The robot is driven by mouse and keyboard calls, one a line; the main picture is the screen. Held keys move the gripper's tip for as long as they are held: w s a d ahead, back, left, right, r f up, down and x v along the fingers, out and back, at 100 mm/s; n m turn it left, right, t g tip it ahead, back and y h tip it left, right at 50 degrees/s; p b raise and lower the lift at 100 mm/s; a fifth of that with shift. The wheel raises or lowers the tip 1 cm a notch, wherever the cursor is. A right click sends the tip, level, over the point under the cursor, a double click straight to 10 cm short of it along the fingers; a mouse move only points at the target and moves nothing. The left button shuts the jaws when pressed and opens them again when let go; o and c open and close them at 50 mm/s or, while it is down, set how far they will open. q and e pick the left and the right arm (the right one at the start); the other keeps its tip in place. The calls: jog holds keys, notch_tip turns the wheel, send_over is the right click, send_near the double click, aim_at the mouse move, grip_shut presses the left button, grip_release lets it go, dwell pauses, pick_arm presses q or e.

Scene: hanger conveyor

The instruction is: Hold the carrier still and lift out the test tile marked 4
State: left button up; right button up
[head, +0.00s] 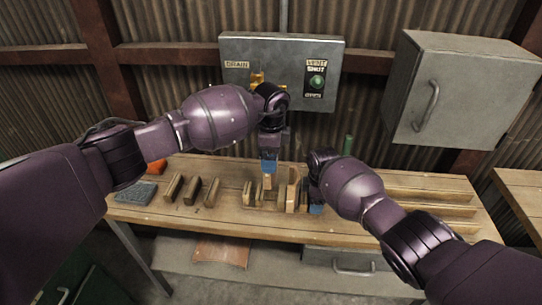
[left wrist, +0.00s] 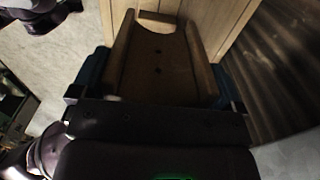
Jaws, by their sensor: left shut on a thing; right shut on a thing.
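Upright wooden pieces of what looks like the carrier (head: 292,196) stand in a row near the middle of the bench. My left gripper (head: 268,167), with blue fingers, points down over the row and is shut on a wooden piece (head: 267,182). In the left wrist view this brown piece (left wrist: 155,65) has raised side rails, a curved notch and dark dots, between the blue fingers (left wrist: 155,90). My right gripper (head: 313,202) is low at the right end of the row, shut on a piece its own wrist mostly hides. I cannot read a number 4 on any piece.
Several separate wooden blocks (head: 191,189) stand left of the row. A grey-blue pad (head: 136,192) and an orange object (head: 156,167) lie at the bench's left. Long wooden strips (head: 430,209) lie at the right. A grey panel (head: 240,46) hangs behind.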

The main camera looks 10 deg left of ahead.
jog(key=o, duration=1)
jog(key=shift+o, duration=0.2)
jog(key=shift+r, duration=0.1)
notch_tip(320, 180, up, 12)
jog(key=shift+f, duration=0.15)
